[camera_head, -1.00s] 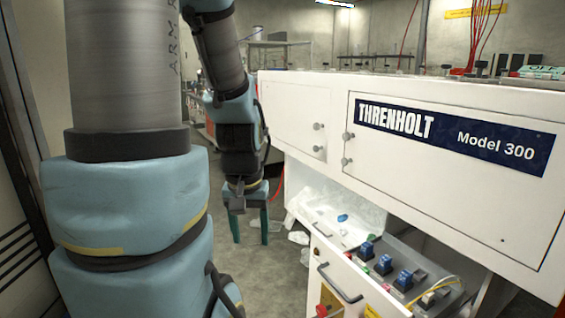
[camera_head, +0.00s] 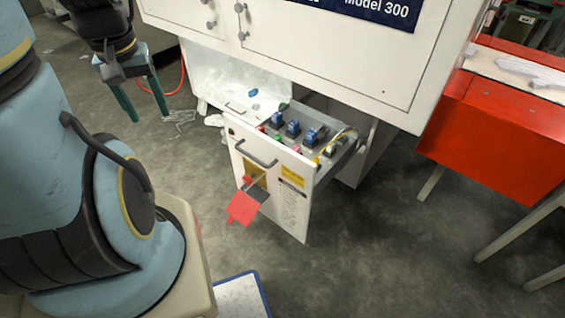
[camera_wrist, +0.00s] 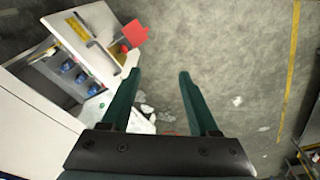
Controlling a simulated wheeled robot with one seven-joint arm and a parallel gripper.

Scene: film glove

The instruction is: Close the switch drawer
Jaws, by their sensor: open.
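The switch drawer (camera_head: 285,205) is pulled out from under the white cabinet (camera_head: 300,45). Its tray holds blue switches (camera_head: 293,128) and small coloured buttons. A dark bar handle (camera_head: 256,154) is on its white front, and a red tag (camera_head: 243,205) hangs below the handle. In the wrist view the drawer front (camera_wrist: 85,45) is at the upper left, with the red tag (camera_wrist: 135,33) beside it. My gripper (camera_head: 128,103) is open and empty, to the left of the drawer and apart from it.
A white lower tray (camera_head: 235,90) with a clear bag sits left of the drawer. A red table (camera_head: 490,130) stands at right. The floor before the drawer is mostly clear, except a blue-edged board (camera_head: 240,297).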

